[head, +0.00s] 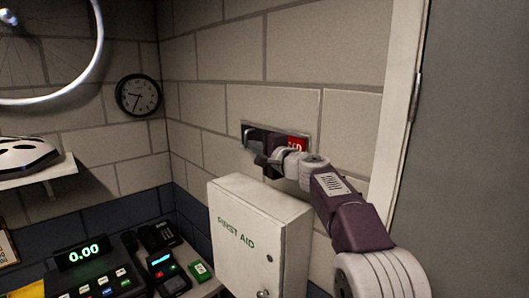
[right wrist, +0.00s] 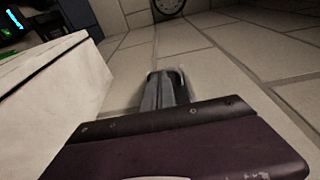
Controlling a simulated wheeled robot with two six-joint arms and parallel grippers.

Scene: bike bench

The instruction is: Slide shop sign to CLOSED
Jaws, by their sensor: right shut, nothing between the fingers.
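The shop sign (head: 298,144) is a flat strip in a metal frame on the block wall, above the first aid cabinet. Its right end shows a red panel with part of a white word, apparently ending in "ED". Its left part is dark, and my right gripper (head: 256,153) covers much of its middle and lower edge. My right gripper is shut and empty in front of the sign; I cannot tell whether it touches. In the right wrist view its closed fingers (right wrist: 165,91) point along the wall, and the sign cannot be made out. My left gripper is not in view.
The white first aid cabinet (head: 250,238) stands out just below my right arm. A counter holds a cash register (head: 95,275) and a card terminal (head: 168,272). A clock (head: 138,95) hangs left; a door frame (head: 398,110) stands right.

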